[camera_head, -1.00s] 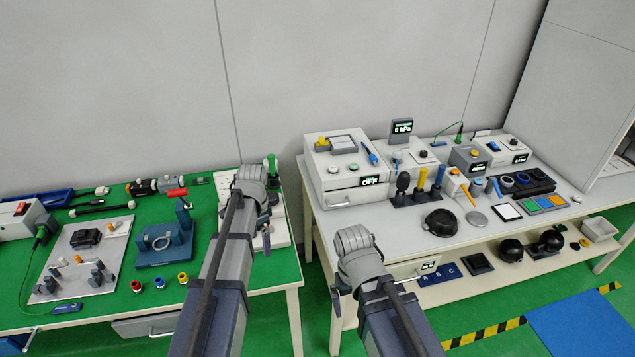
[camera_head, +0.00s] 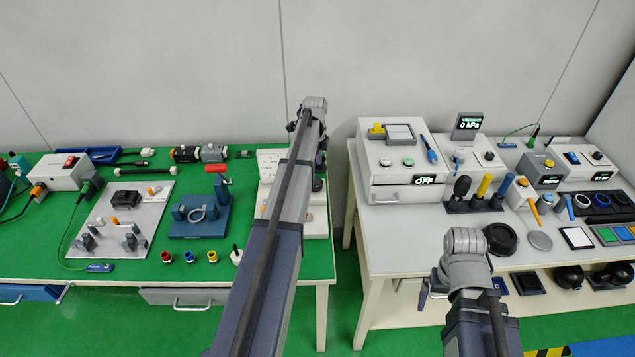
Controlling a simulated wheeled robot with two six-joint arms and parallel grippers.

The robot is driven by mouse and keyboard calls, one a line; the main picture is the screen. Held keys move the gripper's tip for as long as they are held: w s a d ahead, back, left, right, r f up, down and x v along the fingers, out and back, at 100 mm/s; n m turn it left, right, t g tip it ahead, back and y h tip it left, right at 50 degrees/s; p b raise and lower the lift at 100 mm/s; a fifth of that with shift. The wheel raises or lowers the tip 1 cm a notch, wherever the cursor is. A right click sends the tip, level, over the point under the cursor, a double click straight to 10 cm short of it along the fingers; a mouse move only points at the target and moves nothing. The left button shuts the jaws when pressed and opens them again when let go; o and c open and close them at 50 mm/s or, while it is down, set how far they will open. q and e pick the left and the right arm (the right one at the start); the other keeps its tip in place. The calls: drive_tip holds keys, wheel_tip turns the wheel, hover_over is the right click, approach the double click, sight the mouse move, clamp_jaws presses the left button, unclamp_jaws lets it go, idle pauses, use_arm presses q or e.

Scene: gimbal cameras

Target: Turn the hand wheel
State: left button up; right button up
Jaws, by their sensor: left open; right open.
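No part that I can name for certain as the hand wheel shows. A pale upright panel (camera_head: 270,163) stands at the right end of the green table, and my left arm hides much of it. A ring stands on a blue fixture (camera_head: 198,229) to its left. My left gripper (camera_head: 308,132) is open, in front of and above the panel; its fingertips are mostly hidden by its own arm. My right gripper (camera_head: 437,285) is open and empty, near the front edge of the right table, left of a black round dish-like part (camera_head: 500,238).
The green table (camera_head: 110,262) also bears a grey plate with fixtures (camera_head: 150,212) and small coloured rings. The right table (camera_head: 385,240) bears boxes with displays, a rack of handles (camera_head: 475,205) and a lower shelf. A gap separates the tables.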

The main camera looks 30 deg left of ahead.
sight(315, 184)
use_arm(q)
wheel_tip(315, 184, down, 7)
drive_tip(key=b, duration=0.6)
drive_tip(key=shift+r, duration=0.1)
drive_tip(key=shift+r, duration=0.1)
drive_tip(key=shift+c, duration=0.3)
drive_tip(key=c, duration=1.3)
